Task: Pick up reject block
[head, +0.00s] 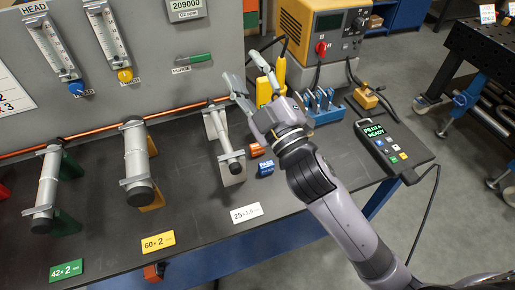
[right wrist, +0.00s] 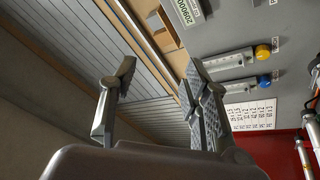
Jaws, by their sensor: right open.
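A small orange-red block (head: 256,149) lies on the dark bench top, just behind a blue block (head: 265,168) with white lettering. The orange-red one looks like the reject block, but its label is too small to read. My right gripper (head: 248,78) is open and empty, raised above the bench and farther back than the blocks. Its two spread fingers (right wrist: 158,82) also show in the right wrist view, with nothing between them. That view looks toward the wall and panel, and neither block shows there. My left gripper is not in view.
A metal cylinder on a stand (head: 225,143) is just left of the blocks. A blue rack (head: 320,107), a yellow power unit (head: 325,35) and a handheld controller (head: 388,143) are on the right. A white label card (head: 246,212) lies in front.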

